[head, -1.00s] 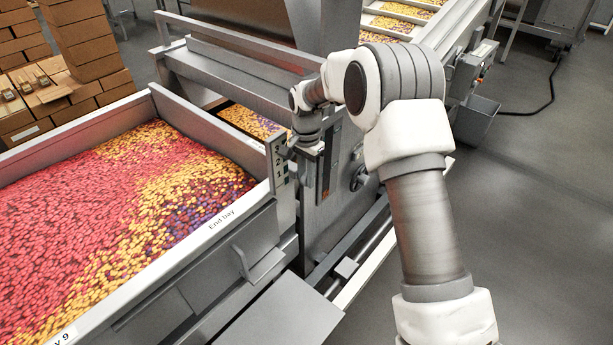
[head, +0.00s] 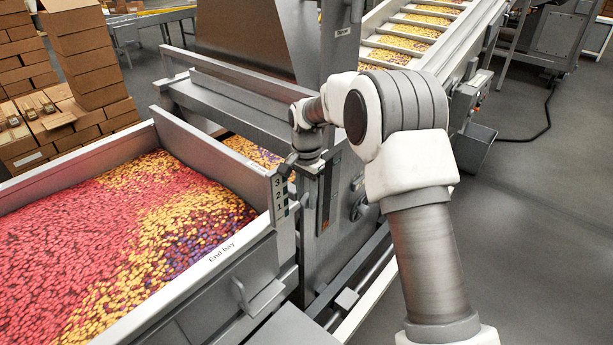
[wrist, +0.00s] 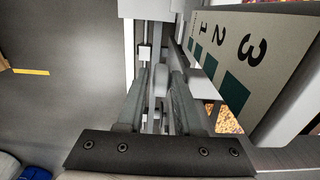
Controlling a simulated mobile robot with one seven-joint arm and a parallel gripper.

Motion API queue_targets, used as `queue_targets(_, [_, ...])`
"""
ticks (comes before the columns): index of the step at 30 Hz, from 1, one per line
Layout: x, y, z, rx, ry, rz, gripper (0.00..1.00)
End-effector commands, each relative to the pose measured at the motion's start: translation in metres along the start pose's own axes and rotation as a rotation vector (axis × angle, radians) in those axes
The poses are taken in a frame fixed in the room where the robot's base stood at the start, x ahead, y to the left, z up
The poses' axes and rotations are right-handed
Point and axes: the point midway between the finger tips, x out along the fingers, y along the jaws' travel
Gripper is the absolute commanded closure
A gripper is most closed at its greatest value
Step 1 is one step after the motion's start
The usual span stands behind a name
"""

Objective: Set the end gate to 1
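The number plate (head: 279,196) stands upright at the near right corner of the end bay, reading 3, 2, 1 from top to bottom. In the wrist view the same plate (wrist: 225,65) is at the right, with green marks beside its numbers. My gripper (head: 290,166) is just above the plate's top, near the 3. In the wrist view my gripper (wrist: 161,78) points down, with its two fingers apart and a gap between them. Grey parts show in that gap; I cannot tell whether any is a gate handle. The end gate itself is not clearly visible.
The end bay (head: 205,268) holds red, yellow and purple candy at the left. A grey machine housing (head: 325,235) with a handwheel (head: 359,207) stands close to my gripper's right. Cardboard boxes (head: 85,60) are stacked at the back left. Open floor (head: 540,220) lies to the right.

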Motion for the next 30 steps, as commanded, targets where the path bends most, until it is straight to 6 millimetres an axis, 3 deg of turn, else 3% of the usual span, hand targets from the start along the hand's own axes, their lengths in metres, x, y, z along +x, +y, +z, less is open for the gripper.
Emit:
queue_targets(5, [-0.031, -0.001, -0.001, -0.001, 0.004, -0.005, 0.65])
queue_targets(18, [-0.136, -0.001, 0.000, 0.000, 0.004, -0.005, 0.65])
queue_targets(24, [-0.162, -0.001, 0.000, -0.001, 0.002, -0.002, 0.65])
queue_targets(30, [-0.169, 0.000, 0.000, 0.000, 0.001, -0.001, 0.65])
